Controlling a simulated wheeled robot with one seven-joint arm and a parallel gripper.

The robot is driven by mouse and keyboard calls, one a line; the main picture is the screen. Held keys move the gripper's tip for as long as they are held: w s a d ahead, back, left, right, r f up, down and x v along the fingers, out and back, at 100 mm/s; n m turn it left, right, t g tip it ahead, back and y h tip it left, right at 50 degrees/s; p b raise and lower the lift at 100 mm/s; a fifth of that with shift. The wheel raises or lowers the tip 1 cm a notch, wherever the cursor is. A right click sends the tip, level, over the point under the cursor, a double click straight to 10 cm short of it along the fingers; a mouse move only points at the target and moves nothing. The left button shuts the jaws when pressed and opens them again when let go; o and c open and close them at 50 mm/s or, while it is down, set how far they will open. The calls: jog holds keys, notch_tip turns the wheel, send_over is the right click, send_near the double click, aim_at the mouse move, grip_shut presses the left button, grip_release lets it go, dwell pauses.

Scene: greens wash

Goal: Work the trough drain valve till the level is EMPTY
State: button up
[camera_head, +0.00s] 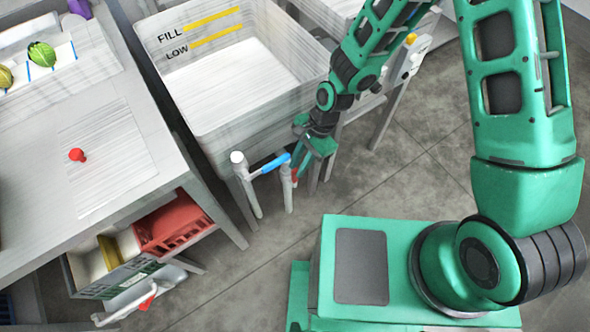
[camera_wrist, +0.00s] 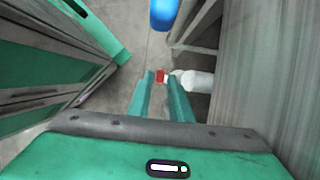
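The white trough (camera_head: 185,100) stands at the upper middle of the head view, with FILL and LOW beside yellow stripes on its inner wall. I see no clear water line inside it. White pipework (camera_head: 239,160) at its near edge carries a blue part (camera_head: 275,163) and a small red part (camera_head: 294,174). My gripper (camera_head: 298,168) points down beside this pipework. In the wrist view the red part (camera_wrist: 160,76) shows between my fingertips, with a white pipe end (camera_wrist: 198,81) to the right and the blue part (camera_wrist: 163,14) beyond. I cannot tell whether my fingers grip the red part.
A table (camera_head: 80,110) on the left holds a red knob-like item (camera_head: 77,155) and green produce (camera_head: 41,54). Below it are a red crate (camera_head: 175,222) and another white pipe (camera_head: 130,302). Trough legs stand close to my gripper. Grey floor (camera_head: 420,140) is open to the right.

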aim_at(295, 179)
jog(key=shift+x, duration=1.9)
jog(key=shift+w, duration=0.1)
grip_shut()
